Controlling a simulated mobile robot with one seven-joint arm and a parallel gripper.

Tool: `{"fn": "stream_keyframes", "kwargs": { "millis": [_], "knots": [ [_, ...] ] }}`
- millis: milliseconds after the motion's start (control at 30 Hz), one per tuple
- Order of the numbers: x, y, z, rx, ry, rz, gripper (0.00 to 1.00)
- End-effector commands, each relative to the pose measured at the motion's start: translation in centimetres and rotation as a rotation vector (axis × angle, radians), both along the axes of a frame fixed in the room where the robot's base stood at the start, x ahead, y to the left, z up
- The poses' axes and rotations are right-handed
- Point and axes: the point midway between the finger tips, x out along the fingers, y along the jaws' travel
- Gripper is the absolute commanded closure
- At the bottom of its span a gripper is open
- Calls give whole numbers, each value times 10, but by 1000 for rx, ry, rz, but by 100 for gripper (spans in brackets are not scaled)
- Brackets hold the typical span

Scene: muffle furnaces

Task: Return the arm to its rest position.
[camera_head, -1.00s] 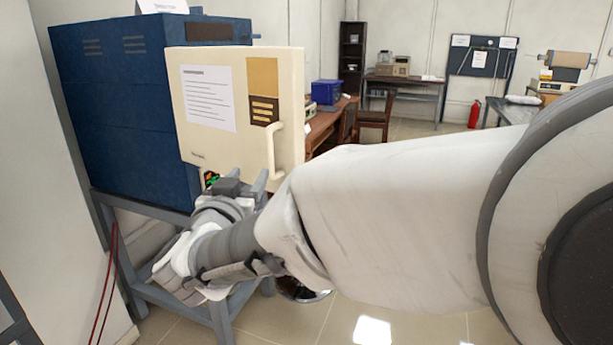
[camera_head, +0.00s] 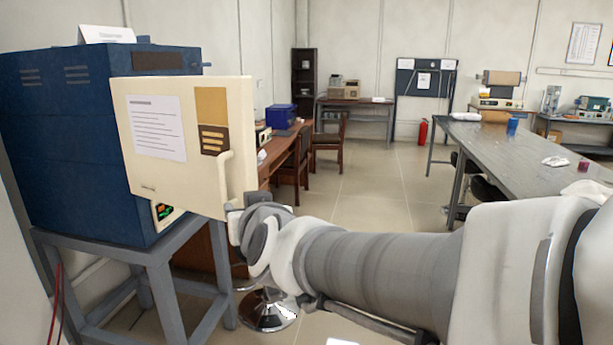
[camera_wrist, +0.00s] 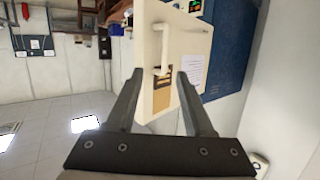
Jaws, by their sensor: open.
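The blue muffle furnace (camera_head: 75,150) stands on a grey metal stand (camera_head: 155,255) at the left of the head view. Its cream door (camera_head: 180,115) is swung open towards me and has a vertical handle (camera_head: 228,172). My gripper (camera_head: 234,212) shows small by the door's lower right corner, below the handle; its fingers are mostly hidden behind my wrist. In the wrist view, my gripper (camera_wrist: 160,76) is open and empty. The door (camera_wrist: 195,65) and handle (camera_wrist: 161,48) appear beyond the fingertips; I cannot tell the exact gap.
A long grey table (camera_head: 535,165) with several items stands at the right. A wooden desk (camera_head: 275,150) and chairs (camera_head: 328,142) are behind the door. A round metal stool base (camera_head: 268,310) is on the floor below my arm. The middle floor (camera_head: 370,190) is clear.

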Motion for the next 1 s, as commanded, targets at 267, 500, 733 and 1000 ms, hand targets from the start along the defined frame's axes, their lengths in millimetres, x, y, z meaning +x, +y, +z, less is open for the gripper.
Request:
{"fn": "stream_keyframes", "kwargs": {
  "millis": [267, 500, 733, 1000],
  "knots": [
    [-63, -101, -45, -108, 310, -42, 48],
    [-144, -192, -92, -174, 619, -206, 48],
    [-196, -236, -115, -193, 787, -326, 48],
    [-202, -241, -118, -197, 811, -342, 48]
  ]
}}
